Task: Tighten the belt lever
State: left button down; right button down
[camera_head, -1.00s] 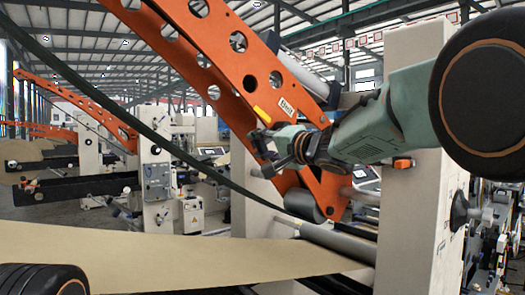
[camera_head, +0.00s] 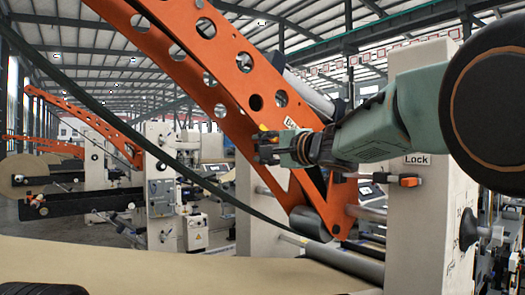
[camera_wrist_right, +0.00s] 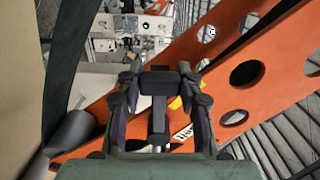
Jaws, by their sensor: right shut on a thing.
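My right gripper (camera_head: 268,147) reaches in from the right to the orange perforated arm (camera_head: 225,85), beside its partly covered white "Belt" label (camera_head: 291,123). In the right wrist view my right gripper (camera_wrist_right: 161,92) has its two fingers on either side of a dark block on a short grey stem, which I take to be the belt lever (camera_wrist_right: 160,76). The fingers are shut on it. A yellow patch (camera_wrist_right: 175,104) shows just behind. In the head view my gripper hides most of the lever, so its exact angle cannot be told. My left gripper is not in view.
A "Lock" label (camera_head: 417,159) and an orange-tipped lever (camera_head: 409,181) sit on the pale machine post (camera_head: 415,235) under my right forearm. Kraft paper (camera_head: 150,266) spreads below. A dark belt (camera_head: 130,128) slants across the left. A grey roller (camera_head: 310,223) hangs at the orange arm's lower end.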

jog(key=shift+d+r, duration=0.1)
jog(key=shift+r, duration=0.1)
jog(key=c, duration=1.3)
grip_release()
jog(key=o, duration=0.5)
jog(key=shift+d+f, duration=0.15)
jog(key=shift+d, duration=0.05)
jog(key=shift+c, duration=0.2)
jog(key=shift+a, duration=0.15)
jog(key=v, duration=1.2)
jog(key=shift+c, duration=0.4)
